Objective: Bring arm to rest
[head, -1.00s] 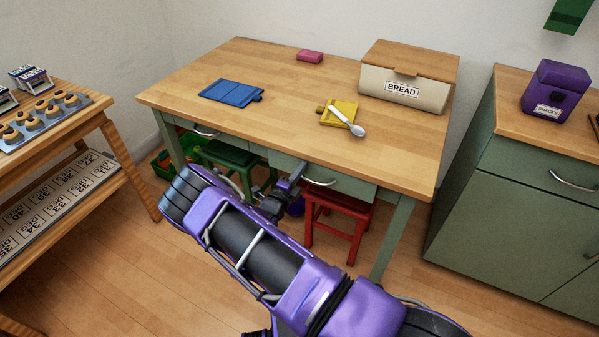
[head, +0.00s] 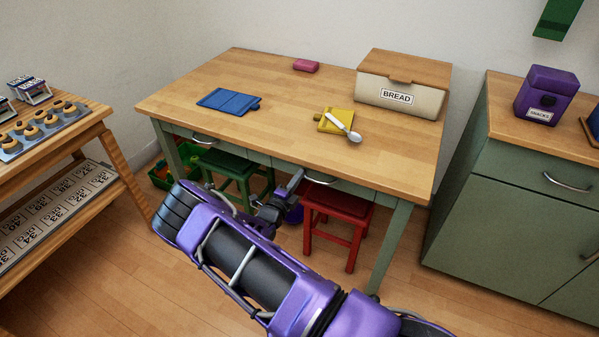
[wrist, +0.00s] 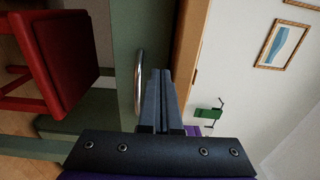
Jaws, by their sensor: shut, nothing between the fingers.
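My gripper (head: 293,181) is at the front of the wooden table (head: 290,125), near a silver drawer handle (head: 322,180). In the wrist view my gripper's two dark fingers (wrist: 161,88) are together with nothing between them. The handle (wrist: 138,80) shows just left of the fingers there, and I cannot tell whether they touch it. My purple arm reaches up from the bottom of the head view and hides part of the floor. The table drawers look shut.
A red stool (head: 335,212) and a green stool (head: 236,170) stand under the table. A blue board (head: 229,102), a yellow board with a spoon (head: 333,121), a pink block (head: 306,66) and a bread box (head: 403,83) are on top. A green cabinet (head: 520,200) stands right.

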